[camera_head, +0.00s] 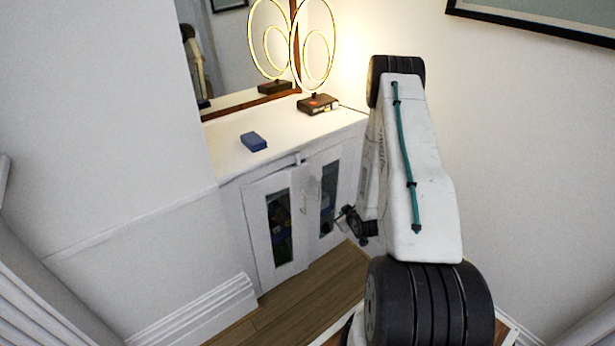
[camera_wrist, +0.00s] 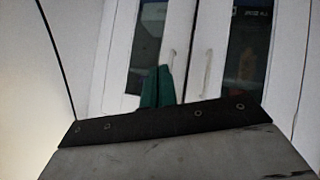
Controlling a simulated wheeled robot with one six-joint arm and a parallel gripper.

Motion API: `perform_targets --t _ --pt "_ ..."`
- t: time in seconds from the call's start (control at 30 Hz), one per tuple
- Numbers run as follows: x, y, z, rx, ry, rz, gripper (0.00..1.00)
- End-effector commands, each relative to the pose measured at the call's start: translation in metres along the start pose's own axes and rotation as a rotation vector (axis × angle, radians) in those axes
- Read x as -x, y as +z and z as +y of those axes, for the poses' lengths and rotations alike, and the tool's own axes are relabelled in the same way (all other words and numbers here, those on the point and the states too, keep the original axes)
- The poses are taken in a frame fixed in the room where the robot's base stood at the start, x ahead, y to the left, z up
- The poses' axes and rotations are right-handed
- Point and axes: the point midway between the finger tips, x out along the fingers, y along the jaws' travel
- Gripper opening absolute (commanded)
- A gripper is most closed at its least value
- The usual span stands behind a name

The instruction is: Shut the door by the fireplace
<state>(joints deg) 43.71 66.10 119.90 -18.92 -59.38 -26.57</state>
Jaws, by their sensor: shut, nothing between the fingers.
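A white cabinet (camera_head: 232,215) has two doors with dark glass panels. The left door (camera_head: 255,235) seems slightly ajar, its free edge standing a little forward of the right door (camera_head: 313,240). In the wrist view the left door (camera_wrist: 118,60) and right door (camera_wrist: 282,70) show close up, with two upright handles, left (camera_wrist: 172,68) and right (camera_wrist: 207,70), near the middle. My gripper (camera_head: 342,216) is in front of the right door, to the right of the handles. Its green fingertips (camera_wrist: 157,86) are together and empty; contact with a door cannot be told. No fireplace is recognisable.
On the cabinet top (camera_head: 228,155) are a blue box (camera_head: 253,141) and a lit ring lamp (camera_head: 318,104). A mirror (camera_head: 230,50) stands behind. Wooden floor (camera_head: 300,305) is clear before the doors. White walls flank the cabinet on both sides.

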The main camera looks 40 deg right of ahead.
Motion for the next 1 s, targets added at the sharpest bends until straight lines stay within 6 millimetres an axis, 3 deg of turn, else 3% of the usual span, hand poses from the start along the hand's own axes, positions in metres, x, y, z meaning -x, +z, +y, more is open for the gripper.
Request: perform_targets --t 0.1,0.2,0.3,0.47,0.67,1.0 --pt "0.015 -0.027 -0.023 -0.090 -0.048 0.254 0.00" --pt "0.033 -0.060 -0.032 -0.174 -0.095 0.451 0.00" --pt "0.049 -0.085 -0.032 -0.242 -0.128 0.590 0.00" --pt "0.059 -0.102 -0.028 -0.308 -0.141 0.681 0.00" --pt "0.041 -0.117 -0.029 -0.314 -0.145 0.681 0.00" --pt "-0.015 -0.162 -0.030 -0.312 -0.143 0.679 0.00"
